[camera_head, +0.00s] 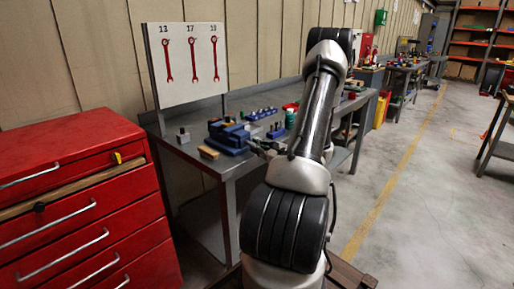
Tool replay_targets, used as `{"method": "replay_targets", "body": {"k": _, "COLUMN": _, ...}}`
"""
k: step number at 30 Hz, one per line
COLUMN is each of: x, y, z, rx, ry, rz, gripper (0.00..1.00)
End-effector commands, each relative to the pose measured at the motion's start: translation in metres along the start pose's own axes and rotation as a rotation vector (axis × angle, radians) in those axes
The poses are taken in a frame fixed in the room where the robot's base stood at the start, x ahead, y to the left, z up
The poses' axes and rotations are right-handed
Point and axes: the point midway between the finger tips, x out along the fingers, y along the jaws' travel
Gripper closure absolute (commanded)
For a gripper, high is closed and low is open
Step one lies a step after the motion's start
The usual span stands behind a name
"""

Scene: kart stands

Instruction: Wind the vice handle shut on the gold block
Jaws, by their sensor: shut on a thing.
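The blue vice (228,135) stands on the metal bench, near its front edge. A small tan-brown block (208,152) lies at the vice's lower left, by the bench edge; I cannot tell if it is the gold block. No gold block can be made out between the vice jaws at this size. My gripper (262,147) is at the vice's right end, low over the bench, partly hidden by my own arm. It is shut on what seems to be the vice handle, which is too small and covered to see clearly.
The bench (190,148) also holds a small grey block (183,136) at left, blue holders (262,114) behind and a green-capped item (290,118) near my arm. A red drawer cabinet (80,190) stands at left. A wrench board (188,62) rises behind.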

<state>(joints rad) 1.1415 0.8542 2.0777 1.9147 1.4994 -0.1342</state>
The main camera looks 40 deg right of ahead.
Motion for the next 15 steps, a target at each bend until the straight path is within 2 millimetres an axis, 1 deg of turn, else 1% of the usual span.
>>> {"method": "replay_targets", "body": {"k": 13, "x": -0.0005, "y": 0.0000, "z": -0.0005, "rx": -0.014, "ry": 0.001, "rz": 0.000, "gripper": 1.00}}
{"method": "replay_targets", "body": {"k": 14, "x": -0.0005, "y": 0.0000, "z": -0.0005, "rx": -0.014, "ry": 0.001, "rz": 0.000, "gripper": 0.85}}
{"method": "replay_targets", "body": {"k": 15, "x": -0.0005, "y": 0.0000, "z": -0.0005, "rx": -0.014, "ry": 0.002, "rz": 0.000, "gripper": 0.78}}
